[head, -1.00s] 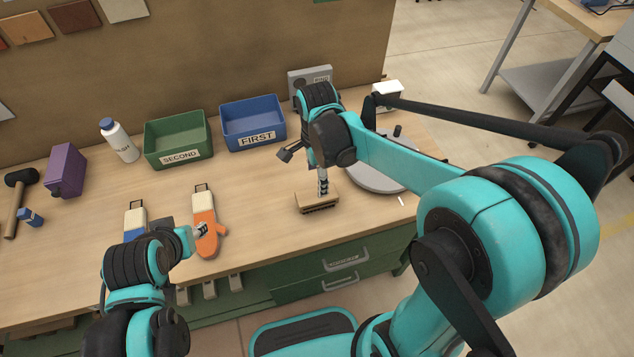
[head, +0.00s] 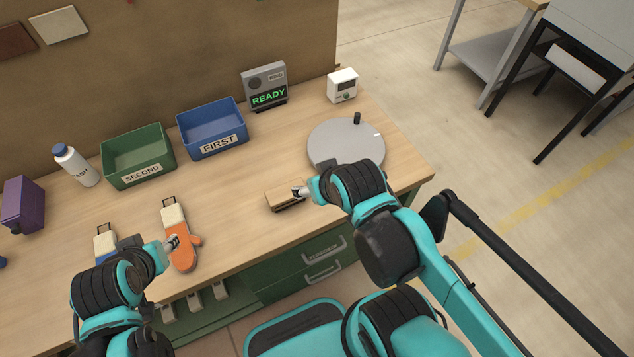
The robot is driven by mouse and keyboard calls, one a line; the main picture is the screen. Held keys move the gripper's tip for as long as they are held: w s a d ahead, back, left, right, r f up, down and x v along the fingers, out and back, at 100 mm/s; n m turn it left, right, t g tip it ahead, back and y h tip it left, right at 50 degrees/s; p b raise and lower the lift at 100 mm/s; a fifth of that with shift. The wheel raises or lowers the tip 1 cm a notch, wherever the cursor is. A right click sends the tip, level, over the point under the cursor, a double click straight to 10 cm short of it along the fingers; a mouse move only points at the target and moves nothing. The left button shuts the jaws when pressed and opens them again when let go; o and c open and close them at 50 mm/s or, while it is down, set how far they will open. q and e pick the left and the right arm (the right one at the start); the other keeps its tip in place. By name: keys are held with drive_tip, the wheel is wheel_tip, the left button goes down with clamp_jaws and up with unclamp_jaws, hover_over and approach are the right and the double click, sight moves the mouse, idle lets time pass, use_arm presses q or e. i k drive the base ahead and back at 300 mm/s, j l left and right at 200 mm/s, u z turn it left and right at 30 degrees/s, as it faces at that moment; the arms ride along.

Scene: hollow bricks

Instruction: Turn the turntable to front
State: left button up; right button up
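The turntable (head: 340,140) is a round grey disc at the right of the bench. A black upright knob (head: 357,118) stands near its far edge, and a short white mark lies near its right rim. My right gripper (head: 299,192) is low over the bench in front of the turntable, next to a wooden block (head: 284,197); whether they touch is unclear. My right wrist hides part of the disc's front edge. The fingers of both grippers are too small to read.
A grey box with a READY display (head: 266,88) and a small white device (head: 342,85) stand behind the turntable. A blue FIRST bin (head: 222,148) and a green SECOND bin (head: 139,179) are further left. The bench's right edge is close to the turntable.

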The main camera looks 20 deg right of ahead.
sight(347, 140)
drive_tip(key=l+z, duration=0.1)
drive_tip(key=l, duration=0.45)
drive_tip(key=i+l+z, duration=0.1)
drive_tip(key=l, duration=0.5)
drive_tip(key=i+l+z, duration=0.1)
drive_tip(key=l, duration=0.45)
